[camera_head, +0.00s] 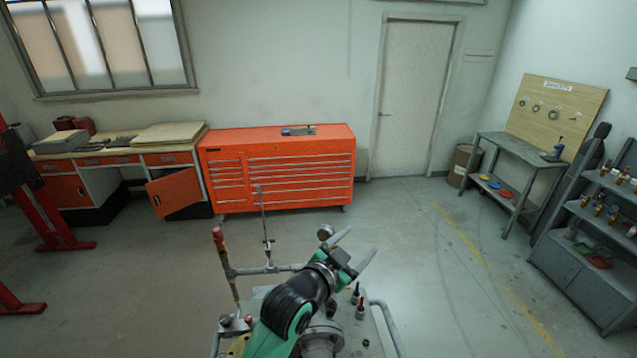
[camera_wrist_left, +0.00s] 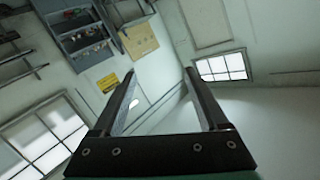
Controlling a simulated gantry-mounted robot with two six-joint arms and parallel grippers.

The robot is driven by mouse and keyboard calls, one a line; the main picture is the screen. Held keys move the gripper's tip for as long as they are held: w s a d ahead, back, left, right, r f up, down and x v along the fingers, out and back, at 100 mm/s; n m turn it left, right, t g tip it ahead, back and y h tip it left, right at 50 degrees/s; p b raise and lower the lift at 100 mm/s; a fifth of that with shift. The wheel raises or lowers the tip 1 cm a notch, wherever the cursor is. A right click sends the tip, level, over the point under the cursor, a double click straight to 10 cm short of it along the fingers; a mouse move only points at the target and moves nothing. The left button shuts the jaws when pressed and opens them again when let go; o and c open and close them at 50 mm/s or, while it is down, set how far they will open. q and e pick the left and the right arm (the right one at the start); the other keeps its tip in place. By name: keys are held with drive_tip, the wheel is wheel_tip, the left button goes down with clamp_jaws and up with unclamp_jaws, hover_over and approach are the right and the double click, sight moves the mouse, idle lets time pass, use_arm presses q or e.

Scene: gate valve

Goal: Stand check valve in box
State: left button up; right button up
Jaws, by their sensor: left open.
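My left gripper (camera_head: 361,241) is open and empty. It is raised above the pipework bench in the head view, with its two fingers pointing up and to the right. In the left wrist view its fingers (camera_wrist_left: 160,73) are spread apart with only the distant room between them. I cannot pick out a check valve for certain; several small brass-coloured fittings (camera_head: 613,208) stand on the grey shelf unit at the right. No box can be made out clearly. My right gripper is not in view.
A pipework bench (camera_head: 388,326) with upright pipes and a gauge (camera_head: 325,232) is close below my arm. An orange tool cabinet (camera_head: 280,168) stands at the back wall. A grey workbench (camera_head: 508,147) and shelf unit (camera_head: 582,262) are at the right. The floor between is clear.

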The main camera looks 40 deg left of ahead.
use_arm(q)
drive_tip(key=s+d+r+n+t+h, duration=0.1)
drive_tip(key=s+d+r+t, duration=0.15)
drive_tip(key=r, duration=0.75)
drive_tip(key=s+d+r+t, duration=0.2)
drive_tip(key=s+r+t, duration=0.1)
drive_tip(key=r, duration=0.7)
drive_tip(key=s+d+r+t+h, duration=0.1)
drive_tip(key=s+d+r+t, duration=0.1)
drive_tip(key=s+r, duration=0.6)
drive_tip(key=s+d+r+n+t+h, duration=0.1)
drive_tip(key=s+r+t, duration=0.3)
drive_tip(key=s+r, duration=0.4)
drive_tip(key=shift+s+d+h, duration=0.25)
drive_tip(key=shift+d+h, duration=0.05)
drive_tip(key=shift+d, duration=0.25)
